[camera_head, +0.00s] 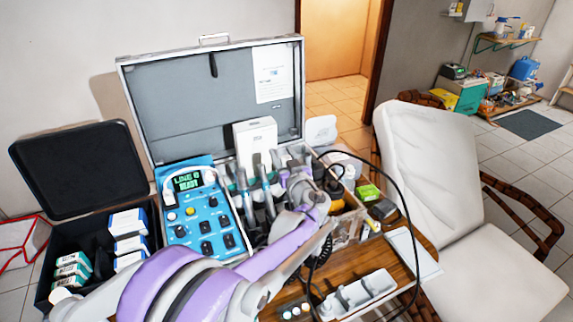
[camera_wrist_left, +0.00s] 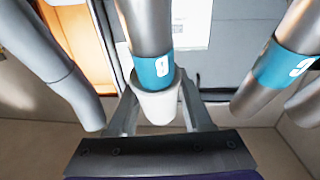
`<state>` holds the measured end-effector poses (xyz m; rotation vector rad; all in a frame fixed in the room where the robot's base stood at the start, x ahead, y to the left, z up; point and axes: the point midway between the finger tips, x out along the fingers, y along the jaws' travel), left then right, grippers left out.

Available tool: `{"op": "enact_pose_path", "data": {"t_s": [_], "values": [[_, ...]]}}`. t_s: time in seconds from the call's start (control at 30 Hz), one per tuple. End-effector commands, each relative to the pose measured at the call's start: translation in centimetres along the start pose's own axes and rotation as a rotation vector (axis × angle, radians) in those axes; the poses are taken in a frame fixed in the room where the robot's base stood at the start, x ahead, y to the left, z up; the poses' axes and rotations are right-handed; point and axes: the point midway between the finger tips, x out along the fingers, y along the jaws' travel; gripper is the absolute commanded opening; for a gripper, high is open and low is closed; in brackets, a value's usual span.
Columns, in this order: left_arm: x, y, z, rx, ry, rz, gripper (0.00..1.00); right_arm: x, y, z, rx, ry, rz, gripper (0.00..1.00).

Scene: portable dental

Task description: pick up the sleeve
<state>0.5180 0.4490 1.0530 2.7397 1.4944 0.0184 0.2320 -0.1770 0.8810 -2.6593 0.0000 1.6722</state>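In the left wrist view a steel handpiece with a teal band marked 0 hangs down. A white cylindrical sleeve (camera_wrist_left: 158,103) sits around its lower end. The two fingers of my left gripper (camera_wrist_left: 158,90) stand close on either side of the sleeve; whether they press on it I cannot tell. In the head view my left gripper (camera_head: 285,180) reaches among the hanging handpieces in the open case, and my arm hides part of that area. The sleeve cannot be made out there. My right gripper is not in view.
More handpieces (camera_wrist_left: 283,68) hang close on both sides of the gripper. The blue control panel (camera_head: 205,215) and upright case lid (camera_head: 195,100) are nearby. A black cable (camera_head: 405,215) loops beside the arm. A white tray (camera_head: 358,292) lies on the wooden table; a white chair (camera_head: 440,150) stands right.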

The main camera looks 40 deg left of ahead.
Motion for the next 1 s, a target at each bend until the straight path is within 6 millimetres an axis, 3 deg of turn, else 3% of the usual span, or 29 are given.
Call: {"op": "enact_pose_path", "data": {"t_s": [0.03,0.27,0.67,1.0], "values": [[0.0,0.0,0.0,0.000,0.000,0.000,0.39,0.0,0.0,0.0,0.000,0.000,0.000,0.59],[0.0,0.0,0.0,0.000,0.000,0.000,0.00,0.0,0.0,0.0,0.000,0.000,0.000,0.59],[0.1,0.0,-0.3,0.000,0.000,0.000,0.00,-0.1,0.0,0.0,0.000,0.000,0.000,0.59],[1.6,0.0,-4.0,0.000,0.000,-0.001,0.00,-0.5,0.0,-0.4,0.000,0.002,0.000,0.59]]}}
